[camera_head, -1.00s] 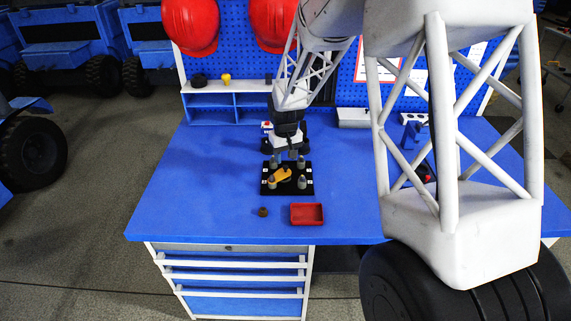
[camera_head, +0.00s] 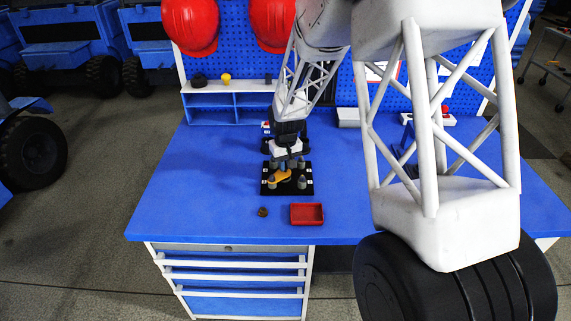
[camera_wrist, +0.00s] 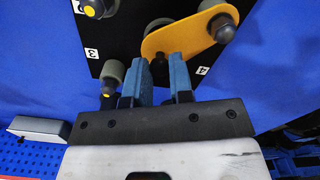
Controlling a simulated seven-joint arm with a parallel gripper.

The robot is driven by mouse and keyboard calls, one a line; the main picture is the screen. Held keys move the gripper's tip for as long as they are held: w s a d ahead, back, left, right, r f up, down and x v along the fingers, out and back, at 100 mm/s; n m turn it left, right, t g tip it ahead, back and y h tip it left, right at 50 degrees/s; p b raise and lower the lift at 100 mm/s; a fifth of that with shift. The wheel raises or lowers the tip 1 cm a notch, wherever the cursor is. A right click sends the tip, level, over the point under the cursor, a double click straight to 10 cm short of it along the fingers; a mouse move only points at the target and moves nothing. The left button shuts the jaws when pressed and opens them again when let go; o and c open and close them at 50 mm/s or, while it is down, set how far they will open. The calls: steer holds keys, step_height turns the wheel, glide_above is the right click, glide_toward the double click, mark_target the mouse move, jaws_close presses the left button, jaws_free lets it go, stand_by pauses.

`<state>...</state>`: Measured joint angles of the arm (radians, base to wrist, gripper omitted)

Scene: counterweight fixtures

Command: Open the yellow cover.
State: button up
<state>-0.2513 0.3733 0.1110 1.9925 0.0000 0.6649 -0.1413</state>
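The yellow cover (camera_head: 280,176) is a flat plate on a black board (camera_head: 306,188) with several grey pegs. In the wrist view the cover (camera_wrist: 192,37) slants across the board, a dark bolt head (camera_wrist: 222,28) at its right end. My gripper (camera_head: 288,164) is just behind the cover in the head view. In the wrist view its two blue fingers (camera_wrist: 160,78) are apart, their tips close to the cover's lower left edge. A dark round part shows in the gap between them. I cannot tell whether the fingers touch the cover or that part.
A red tray (camera_head: 306,214) and a small dark round part (camera_head: 262,212) lie in front of the board. Another dark fixture stands behind the board. The blue bench top (camera_head: 190,195) is clear on the left.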

jaws_close()
steer(key=shift+s+d+m, duration=0.1)
steer(key=shift+d+m, duration=0.05)
steer(key=shift+m, duration=0.15)
steer(key=m, duration=0.1)
steer(key=s+d+m, duration=0.1)
steer(key=m, duration=0.1)
steer(key=shift+s, duration=0.2)
steer(key=shift+s+d+m, duration=0.15)
steer(key=shift+s+m, duration=0.55)
steer(key=shift+m, duration=0.65)
steer(key=shift+s+d+m, duration=0.1)
steer(key=shift+s+m, duration=0.55)
steer(key=shift+m, duration=0.7)
steer(key=o, duration=0.7)
jaws_free()
steer(key=shift+w+n, duration=0.1)
steer(key=shift+n, duration=0.2)
